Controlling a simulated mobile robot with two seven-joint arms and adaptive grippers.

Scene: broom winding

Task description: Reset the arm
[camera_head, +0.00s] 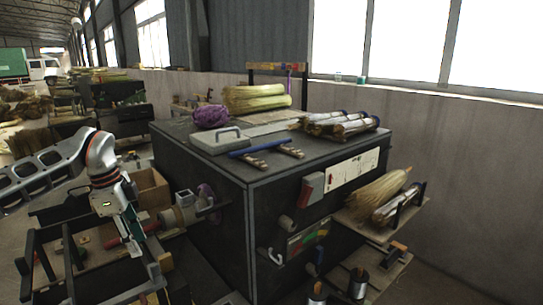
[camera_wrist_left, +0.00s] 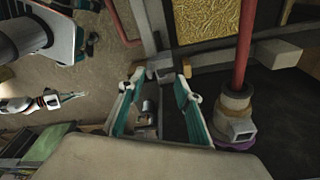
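My left gripper (camera_head: 138,236) hangs fingers down over the dark frame at the lower left, close to the red rod (camera_head: 124,241). In the left wrist view its two teal-lined fingers (camera_wrist_left: 156,85) are spread apart with no object held between them. The red rod (camera_wrist_left: 243,45) runs into a tan, stepped holder (camera_wrist_left: 235,108) to the right of the fingers, apart from them. The holder (camera_head: 181,216) is on the side of the dark cabinet. A pale arm with a pointed end (camera_wrist_left: 62,99) at the left of the wrist view may be my right one; its fingers are unclear.
The cabinet top (camera_head: 215,162) carries purple twine (camera_head: 211,116), straw bundles (camera_head: 256,98), wrapped rolls (camera_head: 345,124) and a grey box (camera_head: 219,141). A side shelf holds a broom head (camera_head: 377,196). A cardboard box (camera_head: 150,188) stands behind the frame (camera_head: 97,293).

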